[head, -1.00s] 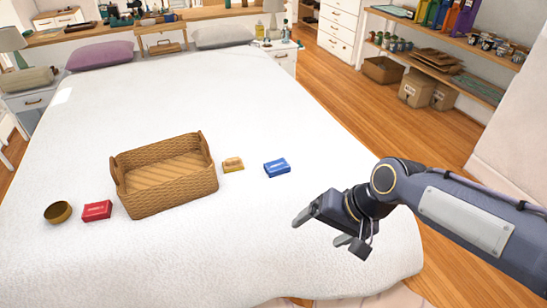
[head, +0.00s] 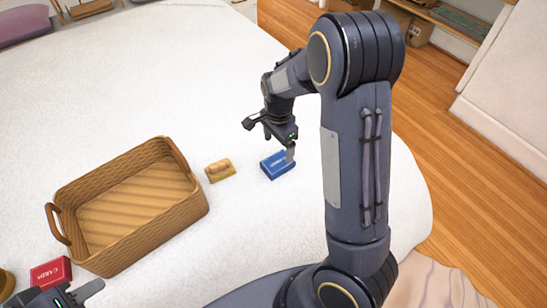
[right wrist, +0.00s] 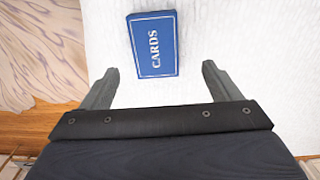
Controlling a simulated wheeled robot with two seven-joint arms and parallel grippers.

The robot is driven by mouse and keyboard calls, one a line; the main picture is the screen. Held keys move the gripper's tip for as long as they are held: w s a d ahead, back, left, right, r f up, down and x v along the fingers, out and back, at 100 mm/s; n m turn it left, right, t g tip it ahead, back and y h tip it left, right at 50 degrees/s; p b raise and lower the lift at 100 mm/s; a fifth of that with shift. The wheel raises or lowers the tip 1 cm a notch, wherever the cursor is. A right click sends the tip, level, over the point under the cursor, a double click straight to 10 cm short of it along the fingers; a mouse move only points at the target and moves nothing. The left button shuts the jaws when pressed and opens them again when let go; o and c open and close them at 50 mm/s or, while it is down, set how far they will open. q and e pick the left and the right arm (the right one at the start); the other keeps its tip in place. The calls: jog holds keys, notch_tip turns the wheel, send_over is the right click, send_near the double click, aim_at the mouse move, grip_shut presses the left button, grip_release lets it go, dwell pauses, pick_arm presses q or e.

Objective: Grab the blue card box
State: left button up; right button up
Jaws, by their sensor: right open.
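The blue card box (head: 278,164) lies flat on the white bed, right of the yellow-brown item. My right gripper (head: 268,141) is open and empty above its far side, with one finger overlapping the box in the head view. In the right wrist view the blue card box (right wrist: 153,44), marked CARDS, lies ahead of the two spread fingers (right wrist: 160,68), roughly centred between them and slightly turned. I see no contact there. My left gripper (head: 58,294) is at the bottom left edge, partly cut off, fingers apart, near the red card box (head: 51,272).
A wicker basket (head: 190,205) stands left of the blue box. A small yellow-brown item (head: 220,170) lies between them. A brass-coloured bowl (head: 6,282) is cut off at the left edge. The white bed (head: 200,70) is clear beyond; wooden floor (head: 430,150) lies to the right.

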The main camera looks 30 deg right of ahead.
aim_at(278, 162)
jog(key=f, duration=0.6)
jog(key=shift+s+a+f, duration=0.25)
jog(key=shift+s+f, duration=0.1)
jog(key=c, duration=1.2)
